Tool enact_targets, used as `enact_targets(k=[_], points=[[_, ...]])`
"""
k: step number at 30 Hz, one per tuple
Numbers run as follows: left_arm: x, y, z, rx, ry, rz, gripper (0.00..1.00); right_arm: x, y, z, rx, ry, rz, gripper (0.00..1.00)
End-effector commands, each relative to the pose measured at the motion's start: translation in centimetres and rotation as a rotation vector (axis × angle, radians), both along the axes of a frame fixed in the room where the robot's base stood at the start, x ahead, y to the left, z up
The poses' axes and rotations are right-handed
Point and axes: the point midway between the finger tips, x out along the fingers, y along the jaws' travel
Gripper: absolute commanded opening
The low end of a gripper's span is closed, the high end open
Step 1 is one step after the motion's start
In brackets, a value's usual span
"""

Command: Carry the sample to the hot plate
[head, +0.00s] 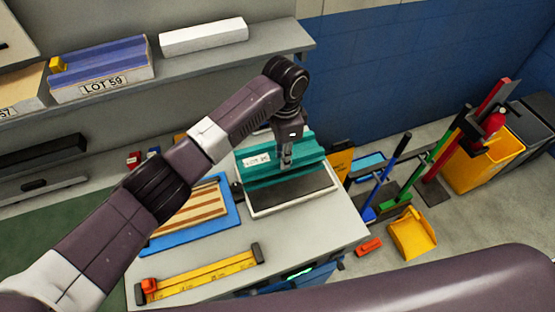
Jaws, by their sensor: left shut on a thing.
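The sample looks like a teal ridged panel (308,148) with a white lot label on its left part. My left gripper (286,160) points down and is shut on the panel near its middle. A dark flat plate in a pale frame (292,189), which looks like the hot plate, lies on the grey bench. The panel is over the plate's back part and hides it there. I cannot tell whether the panel touches the plate. My right gripper is not in view.
Left of the plate, a striped panel lies on a blue board (232,212). A yellow level-like bar (200,275) lies at the bench front. A shelf above holds a blue-topped LOT 59 box (100,72) and a white block (203,37). Brooms and a yellow bin (482,160) stand right of the bench.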

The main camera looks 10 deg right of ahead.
Motion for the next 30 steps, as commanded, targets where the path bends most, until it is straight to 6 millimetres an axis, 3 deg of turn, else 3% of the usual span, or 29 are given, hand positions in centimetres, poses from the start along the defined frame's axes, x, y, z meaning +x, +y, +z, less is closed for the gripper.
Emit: enact_targets(k=[30], points=[[1.2,-1.9,-2.9,-0.001,-0.002,0.032,0.0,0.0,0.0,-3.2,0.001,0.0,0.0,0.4]])
